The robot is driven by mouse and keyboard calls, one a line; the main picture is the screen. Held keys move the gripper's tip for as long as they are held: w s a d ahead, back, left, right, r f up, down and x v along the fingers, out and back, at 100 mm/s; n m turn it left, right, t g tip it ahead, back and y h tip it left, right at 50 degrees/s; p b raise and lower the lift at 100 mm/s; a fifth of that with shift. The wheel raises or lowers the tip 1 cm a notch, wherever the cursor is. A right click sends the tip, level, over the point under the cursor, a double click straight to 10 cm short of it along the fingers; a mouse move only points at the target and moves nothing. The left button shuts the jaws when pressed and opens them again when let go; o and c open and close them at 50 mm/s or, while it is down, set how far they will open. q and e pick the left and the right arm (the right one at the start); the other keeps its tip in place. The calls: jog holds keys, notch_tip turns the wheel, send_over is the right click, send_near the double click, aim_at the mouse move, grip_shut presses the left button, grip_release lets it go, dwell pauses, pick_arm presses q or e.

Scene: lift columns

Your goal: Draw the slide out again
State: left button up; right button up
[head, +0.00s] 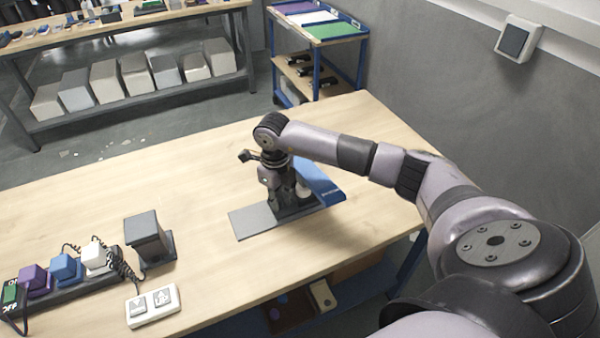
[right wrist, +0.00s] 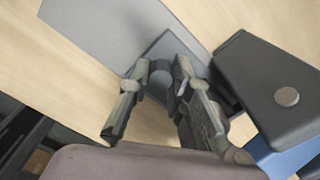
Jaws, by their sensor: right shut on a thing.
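A device with a blue, slanted body (head: 322,182) stands on the table, with a flat grey plate (head: 252,221) reaching out to its left. My right gripper (head: 287,203) points down over the device's dark base, in front of the blue body. In the right wrist view, its two fingers (right wrist: 162,76) close on a small dark knob (right wrist: 160,86) at a grey slide piece (right wrist: 168,46). The grey plate (right wrist: 105,28) lies beyond it. The gripper and wrist hide much of the slide in the head view. My left gripper is not in view.
A dark grey box (head: 147,236), a white two-button switch (head: 153,306) and a rack with purple, blue and white blocks (head: 65,268) stand at the table's left. The middle is clear. In the right wrist view, a dark housing with a round button (right wrist: 287,97) is close beside the fingers.

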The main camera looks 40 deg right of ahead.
jog(key=shift+w+a+b, duration=0.2)
jog(key=shift+w+a, duration=0.2)
jog(key=shift+a, duration=1.15)
jog(key=shift+w+a+b, duration=0.2)
jog(key=shift+w+a, duration=0.15)
jog(key=shift+a, duration=1.15)
jog(key=shift+w+a+b, duration=0.2)
jog(key=shift+w+a, duration=0.2)
jog(key=shift+a, duration=1.15)
jog(key=o, duration=0.9)
jog(key=shift+c, duration=0.2)
jog(key=shift+r, duration=0.1)
notch_tip(320, 180, up, 6)
jog(key=p, duration=0.3)
jog(key=shift+p, duration=0.3)
